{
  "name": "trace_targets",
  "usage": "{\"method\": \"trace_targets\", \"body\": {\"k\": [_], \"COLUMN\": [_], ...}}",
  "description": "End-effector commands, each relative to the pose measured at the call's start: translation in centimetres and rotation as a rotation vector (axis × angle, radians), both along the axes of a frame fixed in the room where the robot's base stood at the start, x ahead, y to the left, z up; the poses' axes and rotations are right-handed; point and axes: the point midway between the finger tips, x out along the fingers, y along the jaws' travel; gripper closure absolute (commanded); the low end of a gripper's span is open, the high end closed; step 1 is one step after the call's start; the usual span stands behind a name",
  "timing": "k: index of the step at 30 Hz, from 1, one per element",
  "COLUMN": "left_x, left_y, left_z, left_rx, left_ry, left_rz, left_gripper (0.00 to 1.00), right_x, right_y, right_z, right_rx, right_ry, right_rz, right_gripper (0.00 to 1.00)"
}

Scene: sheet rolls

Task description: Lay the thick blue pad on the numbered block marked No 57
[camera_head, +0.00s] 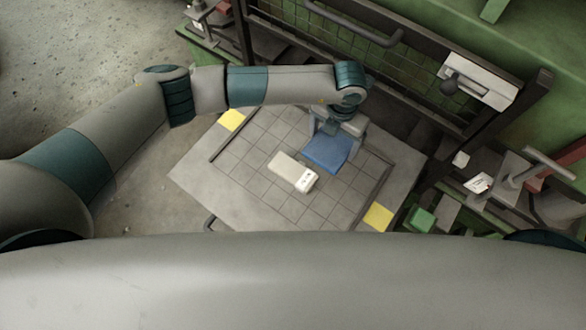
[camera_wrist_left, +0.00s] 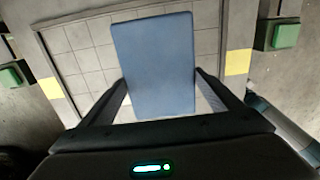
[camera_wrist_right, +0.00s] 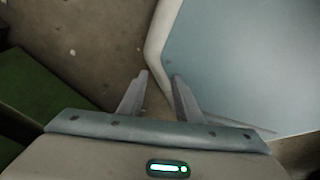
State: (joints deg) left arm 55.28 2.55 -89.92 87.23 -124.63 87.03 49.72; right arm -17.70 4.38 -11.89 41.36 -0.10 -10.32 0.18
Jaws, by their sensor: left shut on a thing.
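The blue pad (camera_head: 328,152) is a flat rectangle above the tiled table. My left gripper (camera_head: 338,128) is shut on it, and the pad also fills the middle of the left wrist view (camera_wrist_left: 155,55) between the two fingers. The numbered block (camera_head: 285,167) is cream-white and lies on the tiles left of and nearer than the pad. Its end face has dark marks too small to read. The pad looks apart from the block. My right gripper (camera_wrist_right: 161,80) is open and empty in the right wrist view; it is not in the head view.
The grey tiled table (camera_head: 240,190) has yellow corner patches (camera_head: 378,216) and free tiles around the block. A dark frame with mesh (camera_head: 400,60) stands behind the table. Machine parts crowd its right side. A large pale-blue surface is beside my right gripper.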

Motion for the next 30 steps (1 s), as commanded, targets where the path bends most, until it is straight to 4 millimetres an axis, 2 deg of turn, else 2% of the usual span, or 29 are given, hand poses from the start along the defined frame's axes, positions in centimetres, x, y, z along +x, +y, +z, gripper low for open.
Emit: {"method": "trace_targets", "body": {"k": [9, 14, 24, 30], "left_x": [0.0, -0.3, -2.0, -2.9], "left_y": [0.1, 1.1, 6.7, 9.9], "left_z": [0.0, -0.6, -4.0, -6.1], "left_rx": [0.000, 0.001, 0.002, 0.002], "left_ry": [0.000, 0.001, 0.002, 0.001], "left_rz": [-0.001, 0.000, 0.000, -0.001], "left_gripper": [0.38, 0.38, 0.38, 0.38], "right_x": [-0.2, -0.7, -4.9, -6.1], "right_y": [0.2, 0.1, -1.4, -2.2], "right_z": [0.0, 0.2, 0.2, 0.0], "right_rx": [0.001, -0.001, -0.027, -0.038], "right_ry": [0.005, 0.016, 0.109, 0.137], "right_rz": [-0.001, -0.001, -0.007, -0.009], "right_gripper": [0.69, 0.69, 0.69, 0.69]}}
